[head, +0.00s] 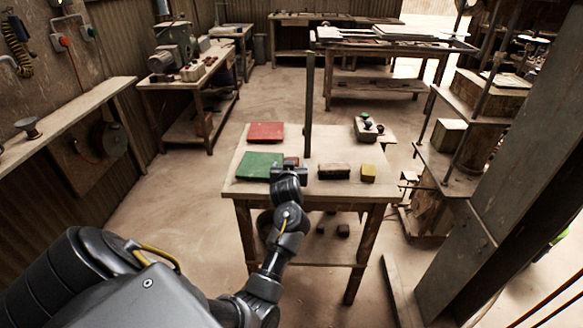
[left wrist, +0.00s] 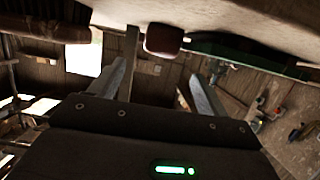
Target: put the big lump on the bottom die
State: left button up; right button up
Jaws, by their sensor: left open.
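My left gripper (head: 289,170) is at the front edge of the wooden table, open and empty. A reddish-brown lump (head: 291,161) shows just beyond it, partly hidden by the gripper. In the left wrist view the lump (left wrist: 163,40) lies ahead of the open fingers (left wrist: 160,75), apart from them. A longer dark brown block (head: 334,171) sits to the right of the gripper. I cannot tell for certain which piece is the big lump. I cannot clearly identify the bottom die. My right gripper is not in view.
The table (head: 335,145) also holds a green plate (head: 259,166), a red plate (head: 266,132), a yellow block (head: 368,173) and a small tray of balls (head: 366,129). A tall dark post (head: 309,105) rises from the table. A rack with rods (head: 470,140) stands at right.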

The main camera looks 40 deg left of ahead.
pick_arm(q)
jog(key=shift+w+a, duration=0.25)
jog(key=shift+w, duration=0.1)
jog(key=x, duration=0.4)
jog(key=shift+w+a+f+p, duration=0.1)
jog(key=shift+w+f+p, duration=0.1)
jog(key=shift+f+p, duration=0.15)
jog(key=shift+r, duration=0.1)
jog(key=c, duration=1.3)
jog(key=shift+r, duration=0.1)
